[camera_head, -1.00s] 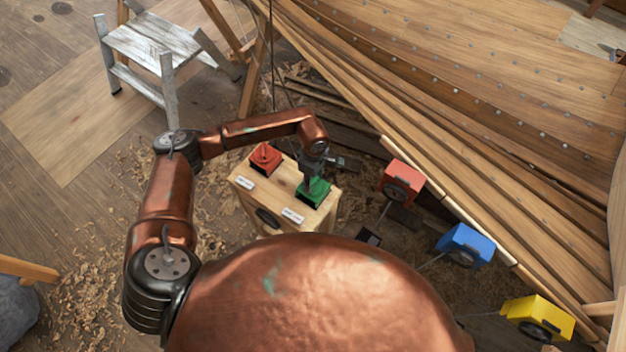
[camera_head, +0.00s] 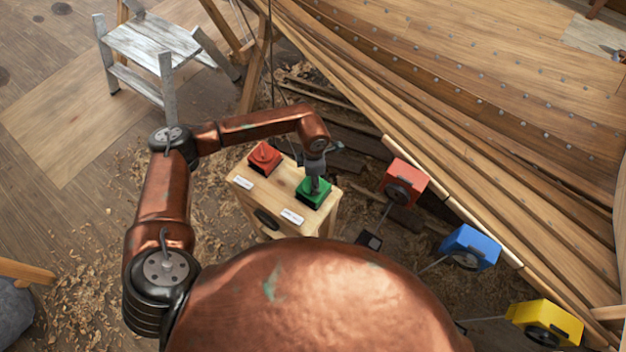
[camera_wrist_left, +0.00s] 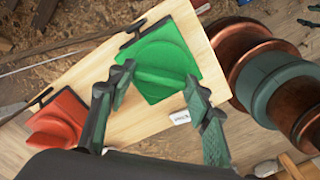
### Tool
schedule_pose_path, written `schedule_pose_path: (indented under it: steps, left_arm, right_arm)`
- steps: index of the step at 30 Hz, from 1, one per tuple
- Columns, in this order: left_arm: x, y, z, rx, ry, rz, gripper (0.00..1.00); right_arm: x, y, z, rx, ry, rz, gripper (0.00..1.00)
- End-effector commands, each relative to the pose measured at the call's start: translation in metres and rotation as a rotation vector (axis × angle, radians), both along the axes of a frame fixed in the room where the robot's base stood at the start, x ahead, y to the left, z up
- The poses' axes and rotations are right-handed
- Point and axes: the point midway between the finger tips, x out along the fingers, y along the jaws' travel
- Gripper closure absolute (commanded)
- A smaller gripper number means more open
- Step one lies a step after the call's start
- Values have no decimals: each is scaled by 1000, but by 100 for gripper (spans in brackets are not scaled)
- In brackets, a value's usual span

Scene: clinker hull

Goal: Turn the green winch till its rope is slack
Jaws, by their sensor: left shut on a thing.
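The green winch (camera_head: 313,193) sits at the right end of the top of a pale wooden box (camera_head: 283,190). In the left wrist view the green winch (camera_wrist_left: 160,65) shows a square base and a round knob with a raised ridge. My left gripper (camera_head: 314,182) comes down on it from above. In the wrist view the fingers of my left gripper (camera_wrist_left: 160,90) stand on either side of the ridge, shut on it. I cannot pick out the winch's rope for certain, nor tell whether it is slack. My right gripper is not in view.
A red winch (camera_head: 264,157) sits on the same box, left of the green one. White labels (camera_head: 292,216) mark the box. Red (camera_head: 403,183), blue (camera_head: 470,246) and yellow (camera_head: 545,321) blocks stand along the planked hull (camera_head: 450,80). A grey step stool (camera_head: 150,45) stands at the back left.

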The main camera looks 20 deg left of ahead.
Motion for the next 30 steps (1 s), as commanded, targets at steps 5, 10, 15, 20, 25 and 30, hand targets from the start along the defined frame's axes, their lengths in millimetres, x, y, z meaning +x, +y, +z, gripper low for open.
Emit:
schedule_pose_path:
  steps: [5,10,15,20,25,30]
  left_arm:
    - [1,0,1,-1,-4,29,78]
    - [2,0,1,-1,-4,35,78]
    - [2,0,2,-2,-4,35,78]
    - [2,0,1,-1,-4,34,47]
    - [1,0,1,0,-2,34,36]
    - [1,0,1,0,-1,33,36]
  right_arm:
    - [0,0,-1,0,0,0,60]
    - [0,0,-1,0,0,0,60]
    - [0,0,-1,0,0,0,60]
    - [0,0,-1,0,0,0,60]
    - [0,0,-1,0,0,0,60]
    - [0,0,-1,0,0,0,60]
